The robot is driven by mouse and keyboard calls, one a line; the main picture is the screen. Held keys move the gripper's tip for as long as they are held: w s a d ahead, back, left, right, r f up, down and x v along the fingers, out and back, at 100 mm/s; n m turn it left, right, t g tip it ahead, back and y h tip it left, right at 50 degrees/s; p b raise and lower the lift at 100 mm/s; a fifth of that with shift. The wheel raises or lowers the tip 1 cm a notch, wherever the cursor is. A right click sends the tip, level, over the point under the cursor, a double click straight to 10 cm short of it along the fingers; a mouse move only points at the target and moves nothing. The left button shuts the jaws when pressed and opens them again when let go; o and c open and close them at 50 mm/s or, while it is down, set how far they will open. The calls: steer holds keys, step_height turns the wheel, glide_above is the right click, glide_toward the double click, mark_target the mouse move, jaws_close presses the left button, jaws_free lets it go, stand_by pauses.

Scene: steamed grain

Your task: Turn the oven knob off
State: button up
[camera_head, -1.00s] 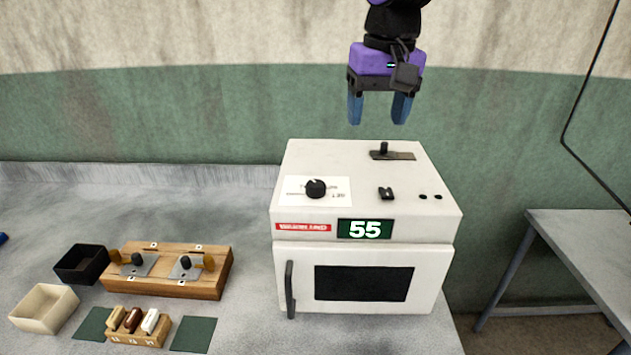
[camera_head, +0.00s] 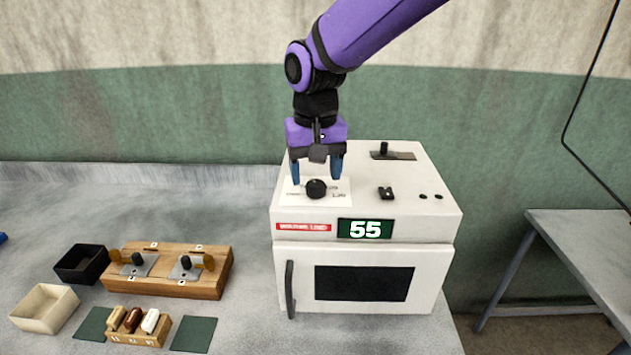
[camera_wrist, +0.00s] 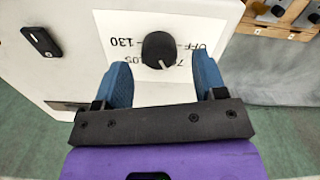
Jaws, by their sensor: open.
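The oven (camera_head: 440,225) is a white box on the bench, with its door shut and a green display (camera_head: 364,229) reading 55. Its black round knob (camera_head: 316,189) sits on a white label on the top; in the wrist view the knob (camera_wrist: 158,50) has a pale pointer mark. My gripper (camera_head: 317,180) points down just behind the knob, with blue fingers apart. In the wrist view my gripper (camera_wrist: 163,75) is open and empty, and the knob lies ahead between the finger lines. I cannot tell whether a finger touches it.
A wooden block with knobs (camera_head: 200,285), a black box (camera_head: 80,264), a cream box (camera_head: 43,308) and a small rack (camera_head: 140,334) stand left of the oven.

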steer(key=shift+f, duration=1.3)
steer(key=shift+c, duration=0.3)
steer(key=c, duration=0.9)
steer(key=shift+n, duration=0.3)
steer(key=n, duration=1.1)
steer(key=shift+n, duration=0.3)
